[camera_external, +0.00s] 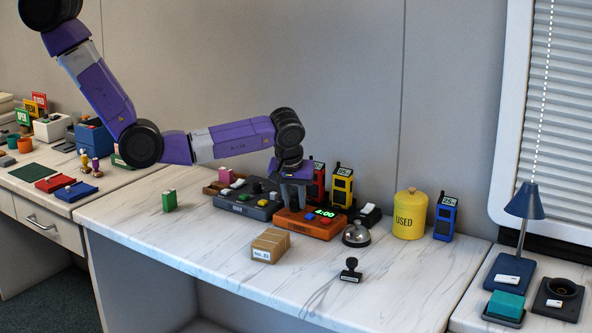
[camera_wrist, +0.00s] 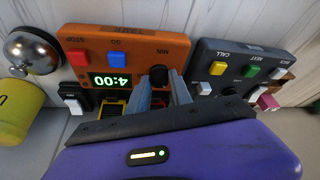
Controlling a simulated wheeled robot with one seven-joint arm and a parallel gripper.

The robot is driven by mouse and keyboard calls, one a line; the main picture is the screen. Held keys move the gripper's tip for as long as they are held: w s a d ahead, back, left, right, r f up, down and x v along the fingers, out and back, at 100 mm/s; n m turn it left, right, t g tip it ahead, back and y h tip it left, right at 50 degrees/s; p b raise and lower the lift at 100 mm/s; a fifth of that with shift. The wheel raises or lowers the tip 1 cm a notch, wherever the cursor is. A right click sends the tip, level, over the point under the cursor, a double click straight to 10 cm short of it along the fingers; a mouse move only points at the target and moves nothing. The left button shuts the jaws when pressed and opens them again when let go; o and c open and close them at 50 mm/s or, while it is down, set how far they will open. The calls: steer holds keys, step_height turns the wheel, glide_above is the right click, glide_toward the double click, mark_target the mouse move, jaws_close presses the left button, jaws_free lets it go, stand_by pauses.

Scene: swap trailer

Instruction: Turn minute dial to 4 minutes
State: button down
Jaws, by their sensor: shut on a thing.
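The orange timer box (camera_external: 311,230) sits on the marble-topped counter in the external view. In the wrist view the timer box (camera_wrist: 190,40) appears upside down, with a black minute dial (camera_wrist: 159,75) beside the label MIN. Its green display (camera_wrist: 109,81) reads 4:00. A red button (camera_wrist: 76,57) and a blue button (camera_wrist: 114,56) are on the same face. My gripper (camera_wrist: 160,88) reaches down over the timer with its fingers on either side of the dial, shut on it. In the external view my gripper (camera_external: 294,204) hides the dial.
A grey button console (camera_external: 247,206) stands close to the left. A silver bell (camera_external: 356,236) is close to the right. Red and yellow radios (camera_external: 341,187) stand behind. The counter's front is mostly clear.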

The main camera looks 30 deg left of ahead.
steer(key=shift+r+m+h+p, duration=0.1)
steer(key=shift+m+h+p, duration=0.4)
steer(key=shift+m, duration=0.5)
steer(key=c, duration=1.2)
jaws_free()
steer(key=shift+b+v, duration=0.3)
steer(key=shift+v, duration=3.55)
